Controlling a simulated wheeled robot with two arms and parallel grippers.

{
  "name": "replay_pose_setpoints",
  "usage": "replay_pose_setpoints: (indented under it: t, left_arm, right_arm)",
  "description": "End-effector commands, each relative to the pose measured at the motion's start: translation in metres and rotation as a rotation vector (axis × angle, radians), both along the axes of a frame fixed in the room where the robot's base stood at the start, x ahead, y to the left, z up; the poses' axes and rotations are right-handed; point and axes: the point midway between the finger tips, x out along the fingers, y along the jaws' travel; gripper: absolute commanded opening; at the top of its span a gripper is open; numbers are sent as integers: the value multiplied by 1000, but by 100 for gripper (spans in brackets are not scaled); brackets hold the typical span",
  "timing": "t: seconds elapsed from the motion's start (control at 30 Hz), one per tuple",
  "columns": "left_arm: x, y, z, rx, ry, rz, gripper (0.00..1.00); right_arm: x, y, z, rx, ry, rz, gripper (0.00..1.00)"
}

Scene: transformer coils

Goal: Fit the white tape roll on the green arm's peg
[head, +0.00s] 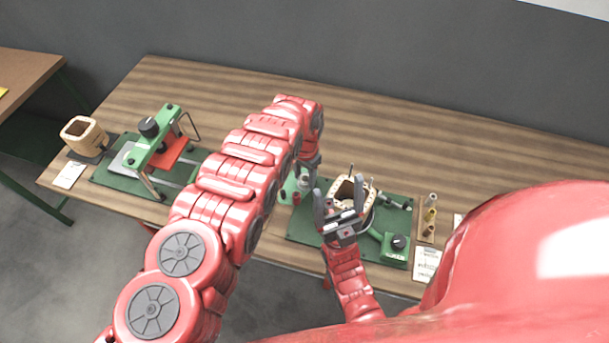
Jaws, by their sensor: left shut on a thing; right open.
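My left gripper (308,176) points down beside the green mat at the middle of the table. It is shut on a small pale thing at its tips, seemingly the white tape roll (304,181), mostly hidden by the gripper. A green stand (287,188) with a red part is just below and left of it; I cannot make out its peg. My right gripper (338,197) is open, its two fingers apart in front of a tan coil (346,187) on the fixture. I cannot tell whether it touches the coil.
Small spools (430,214) stand on a strip to the right. The table's back is clear.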

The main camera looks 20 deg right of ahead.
Motion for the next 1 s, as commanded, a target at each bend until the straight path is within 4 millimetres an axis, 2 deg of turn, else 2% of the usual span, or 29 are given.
replay_pose_setpoints:
  t: [0.33,0.37,0.53,0.57,0.77,0.83,1.0]
  left_arm:
    - [0,0,-3,0,0,1,0]
    - [0,0,-3,0,0,1,54]
    - [0,0,-3,0,0,1,84]
    - [0,0,-3,0,0,1,87]
    - [0,0,-3,0,0,1,87]
    - [0,0,-3,0,0,1,99]
    - [0,0,-3,0,0,1,100]
  right_arm:
    - [0,0,-3,0,0,0,80]
    - [0,0,-3,0,0,0,80]
    - [0,0,-3,0,0,0,80]
    - [0,0,-3,0,0,0,80]
    - [0,0,-3,0,0,0,80]
    - [0,0,-3,0,0,0,80]
    - [0,0,-3,0,0,0,80]
